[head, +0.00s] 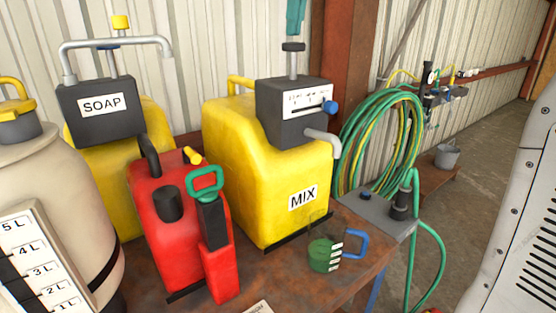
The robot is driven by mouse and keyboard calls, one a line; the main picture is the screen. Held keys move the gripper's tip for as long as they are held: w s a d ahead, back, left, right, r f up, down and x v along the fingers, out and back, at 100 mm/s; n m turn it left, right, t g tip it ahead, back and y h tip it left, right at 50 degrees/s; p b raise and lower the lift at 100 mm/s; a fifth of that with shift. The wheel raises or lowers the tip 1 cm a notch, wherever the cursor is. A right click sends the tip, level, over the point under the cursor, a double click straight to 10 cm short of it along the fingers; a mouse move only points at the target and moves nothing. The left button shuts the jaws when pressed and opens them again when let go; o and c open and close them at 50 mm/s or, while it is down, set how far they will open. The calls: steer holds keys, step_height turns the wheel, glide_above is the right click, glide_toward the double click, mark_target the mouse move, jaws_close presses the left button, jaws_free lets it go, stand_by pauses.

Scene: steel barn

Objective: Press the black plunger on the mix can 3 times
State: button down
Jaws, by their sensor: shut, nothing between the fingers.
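The mix can is a yellow jerrycan (290,195) with a white MIX label, standing in the middle of the bench. A dark pump head (290,122) sits on its top, with a blue knob and a grey spout on the right side. The black plunger (293,46) is a flat cap on a light rod, standing raised well above the pump head. My gripper (296,30) shows only as teal fingertips at the top edge. They point down, shut and empty, just above the plunger. A small gap seems to lie between them. The rest of the gripper is out of frame.
A SOAP can (88,127) with its own pump stands to the left. A red fuel can (165,220) and a beige graduated tank (45,185) are in front. A green measuring cup (325,254) and a coiled green hose (380,140) are at right.

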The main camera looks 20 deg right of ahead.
mark_target(294, 50)
steer(key=shift+s+x, duration=0.15)
steer(key=shift+x, duration=0.75)
steer(key=shift+s+x, duration=0.2)
steer(key=shift+x, duration=0.75)
steer(key=shift+s+x, duration=0.15)
steer(key=shift+x, duration=0.75)
steer(key=shift+w+v, duration=0.2)
steer(key=shift+v, duration=0.75)
steer(key=shift+w+v, duration=0.15)
steer(key=shift+v, duration=0.75)
steer(key=shift+w+v, duration=0.2)
steer(key=shift+v, duration=0.75)
steer(key=shift+s+x, duration=0.2)
steer(key=shift+x, duration=0.75)
steer(key=shift+s+x, duration=0.15)
steer(key=shift+x, duration=0.8)
steer(key=shift+s+x, duration=0.2)
steer(key=shift+x, duration=0.75)
steer(key=shift+w+v, duration=0.2)
steer(key=shift+v, duration=0.75)
steer(key=shift+w+v, duration=0.15)
steer(key=shift+v, duration=0.8)
steer(key=shift+w+v, duration=0.2)
steer(key=shift+v, duration=0.75)
steer(key=shift+r, duration=0.1)
steer(key=shift+w+v, duration=0.25)
steer(key=shift+v, duration=0.95)
steer(key=shift+w+v, duration=0.2)
steer(key=shift+v, duration=1.05)
steer(key=shift+s+a, duration=0.1)
